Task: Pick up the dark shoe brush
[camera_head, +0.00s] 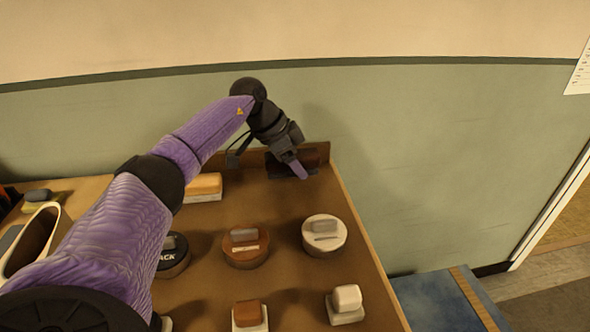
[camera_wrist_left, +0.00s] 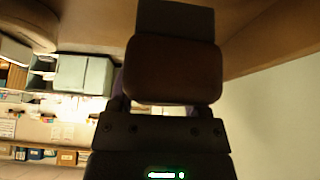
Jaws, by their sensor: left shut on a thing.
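My left gripper (camera_head: 291,166) reaches over the back right corner of the brown table top and points down. It is shut on the dark shoe brush (camera_head: 311,167), which is partly hidden by the gripper. In the left wrist view the brush (camera_wrist_left: 175,70) is a dark brown rounded block between the fingers, with a dark grey flat part beyond it. I cannot tell whether it touches the table. My right gripper is not in view.
A light tan brush (camera_head: 204,185) lies left of the gripper. Black (camera_head: 172,258), brown (camera_head: 245,250) and white (camera_head: 324,238) round tins stand in front, with brown (camera_head: 247,313) and white (camera_head: 347,299) blocks nearer. A low ledge and green wall (camera_head: 420,150) stand behind.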

